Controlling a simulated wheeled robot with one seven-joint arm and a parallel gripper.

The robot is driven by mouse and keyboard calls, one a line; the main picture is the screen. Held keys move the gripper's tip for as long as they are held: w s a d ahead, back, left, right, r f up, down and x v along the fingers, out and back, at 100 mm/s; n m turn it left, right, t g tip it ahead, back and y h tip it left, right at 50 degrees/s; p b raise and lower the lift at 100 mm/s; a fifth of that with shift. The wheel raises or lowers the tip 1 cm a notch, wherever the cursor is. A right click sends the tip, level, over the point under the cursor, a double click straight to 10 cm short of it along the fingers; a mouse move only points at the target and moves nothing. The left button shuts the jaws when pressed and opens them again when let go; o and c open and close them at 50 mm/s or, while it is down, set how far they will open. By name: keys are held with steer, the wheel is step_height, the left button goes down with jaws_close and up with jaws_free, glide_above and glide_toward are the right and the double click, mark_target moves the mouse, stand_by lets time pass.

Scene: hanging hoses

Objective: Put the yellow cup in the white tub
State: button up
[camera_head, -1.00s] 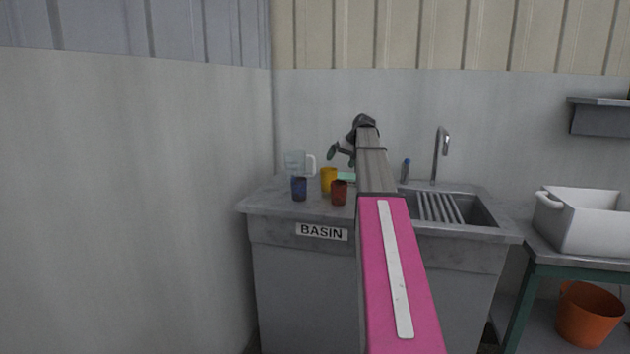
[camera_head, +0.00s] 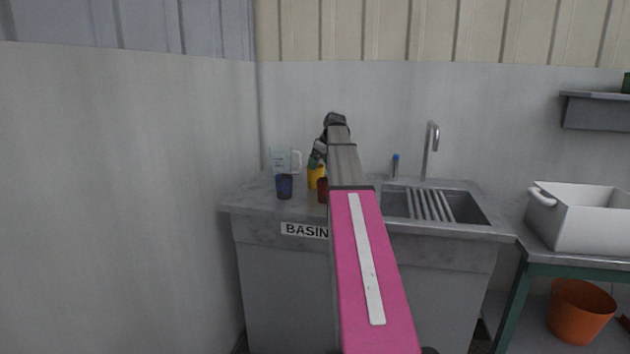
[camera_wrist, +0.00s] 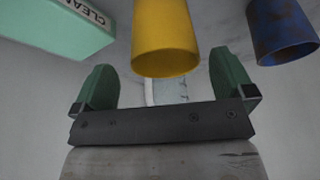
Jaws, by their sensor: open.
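The yellow cup (camera_head: 316,177) stands on the basin counter, partly hidden behind my arm and a red cup in the head view. In the wrist view the yellow cup (camera_wrist: 165,38) is ahead of my gripper (camera_wrist: 165,80), roughly in line with the gap between the two green fingers. The gripper is open and empty. In the head view my gripper (camera_head: 318,155) is beside the yellow cup, close to its top; contact cannot be told. The white tub (camera_head: 585,222) sits on a green-legged table at the right.
A blue cup (camera_head: 284,187), a red cup (camera_head: 322,191) and a clear jug (camera_head: 283,161) crowd the yellow cup. A green box (camera_wrist: 65,25) shows in the wrist view. The sink (camera_head: 450,207) and tap (camera_head: 431,150) lie between the cups and the tub.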

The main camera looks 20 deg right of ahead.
mark_target(312, 175)
steer(key=shift+a+x, duration=0.2)
steer(key=shift+x, duration=2.4)
steer(key=c, duration=1)
steer(key=shift+r, duration=0.1)
